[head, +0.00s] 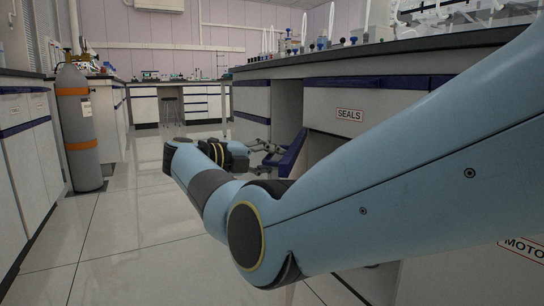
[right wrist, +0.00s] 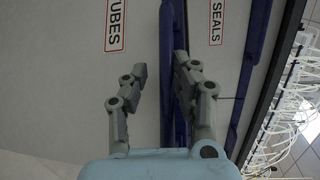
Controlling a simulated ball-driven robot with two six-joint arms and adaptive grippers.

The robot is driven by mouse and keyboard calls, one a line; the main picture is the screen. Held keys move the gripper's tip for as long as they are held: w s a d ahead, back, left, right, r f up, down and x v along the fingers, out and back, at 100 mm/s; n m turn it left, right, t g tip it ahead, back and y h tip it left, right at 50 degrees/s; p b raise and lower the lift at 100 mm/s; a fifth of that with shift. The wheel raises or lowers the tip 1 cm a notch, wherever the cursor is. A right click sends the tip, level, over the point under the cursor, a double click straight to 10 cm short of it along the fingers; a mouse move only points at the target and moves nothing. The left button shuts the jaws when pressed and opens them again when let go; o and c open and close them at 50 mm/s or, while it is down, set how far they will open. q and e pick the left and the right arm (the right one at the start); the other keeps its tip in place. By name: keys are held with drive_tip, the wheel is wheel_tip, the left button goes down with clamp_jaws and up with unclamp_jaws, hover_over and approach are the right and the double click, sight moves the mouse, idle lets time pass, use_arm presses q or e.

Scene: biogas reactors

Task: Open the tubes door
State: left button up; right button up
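The tubes door (right wrist: 85,70), a pale panel labelled TUBES, fills the left of the right wrist view. Its blue handle strip (right wrist: 172,20) runs along its edge beside the SEALS front. In the head view a blue strip (head: 293,153) slants out below the SEALS drawer with a dark gap beside it, so the door seems ajar. My right gripper (right wrist: 160,72) is open, its fingers apart around or just before the strip; I cannot tell if they touch it. In the head view the right gripper (head: 272,153) is small and partly hidden by my arm. My left gripper is not seen.
The SEALS drawer (head: 349,130) sits under the dark worktop (head: 400,48). A grey and orange gas cylinder (head: 76,125) stands at the left before white cabinets. The tiled floor (head: 125,220) between is clear. A stool (head: 170,110) stands further back.

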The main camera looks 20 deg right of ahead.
drive_tip(key=shift+o, duration=0.5)
drive_tip(key=shift+d+r, duration=0.1)
drive_tip(key=shift+r, duration=0.1)
drive_tip(key=shift+r, duration=0.1)
